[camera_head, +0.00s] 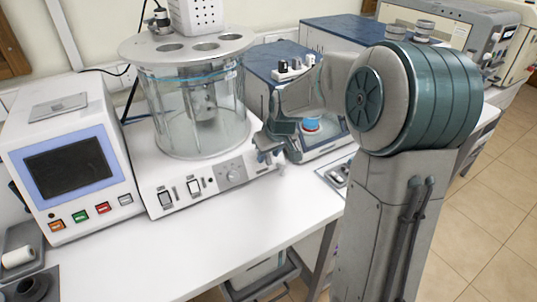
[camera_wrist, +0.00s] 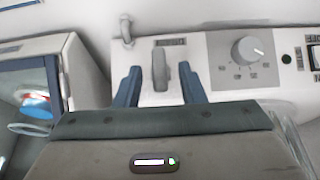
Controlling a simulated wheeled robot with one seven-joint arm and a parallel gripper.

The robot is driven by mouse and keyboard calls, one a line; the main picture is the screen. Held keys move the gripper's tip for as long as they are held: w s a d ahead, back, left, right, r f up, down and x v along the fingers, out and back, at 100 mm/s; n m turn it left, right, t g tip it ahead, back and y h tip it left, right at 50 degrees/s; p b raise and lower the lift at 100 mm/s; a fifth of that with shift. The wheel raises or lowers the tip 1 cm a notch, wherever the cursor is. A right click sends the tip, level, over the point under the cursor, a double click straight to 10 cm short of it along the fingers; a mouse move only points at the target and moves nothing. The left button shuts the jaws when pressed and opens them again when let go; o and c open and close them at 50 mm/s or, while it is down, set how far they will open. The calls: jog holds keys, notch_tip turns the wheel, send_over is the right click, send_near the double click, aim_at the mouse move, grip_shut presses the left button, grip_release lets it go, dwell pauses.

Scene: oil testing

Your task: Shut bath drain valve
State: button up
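The oil bath (camera_head: 200,110) is a clear glass cylinder on a white base, left of centre in the head view. In the wrist view, an upright grey lever (camera_wrist: 160,68), apparently the drain valve, stands on the base panel beside the round knob (camera_wrist: 245,50). My gripper (camera_head: 268,148) is at the right end of the base. Its two blue fingers (camera_wrist: 159,80) stand apart, one on each side of the lever, with visible gaps. In the head view the gripper largely hides the lever. A small curved grey pipe (camera_wrist: 126,30) is beside the lever.
A blue-and-white instrument (camera_head: 315,143) with a blue-topped red part stands close right of my gripper. The white tester with a dark screen (camera_head: 70,165) is at the left. The bench top (camera_head: 250,220) in front of the bath is clear.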

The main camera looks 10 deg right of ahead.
jog(key=shift+w+f, duration=0.2)
jog(key=shift+f, duration=0.35)
grip_shut()
